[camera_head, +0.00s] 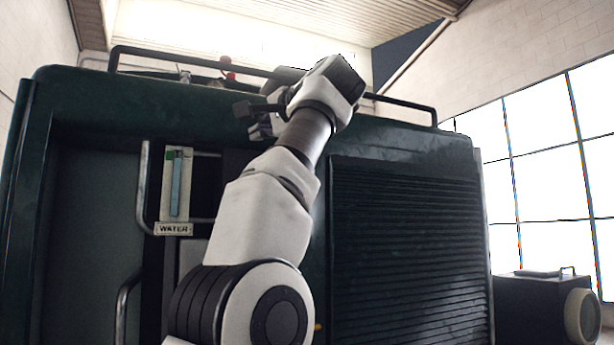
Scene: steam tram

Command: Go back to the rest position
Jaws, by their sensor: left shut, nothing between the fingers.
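My left arm rises from the bottom centre of the head view, in front of the dark green steam tram (95,105). My left gripper (256,116) is at the raised end of the arm, near the tram's upper edge. Its dark fingers point left, and it is shut with nothing in it. I cannot tell whether it touches the tram. My right gripper is not in view.
A water gauge (176,185) with a "WATER" label (174,229) is left of my arm. Curved handrails (142,190) stand beside it. A black louvred panel (405,255) is to the right. A top rail (405,104) runs behind my wrist. A dark box (525,305) stands at lower right.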

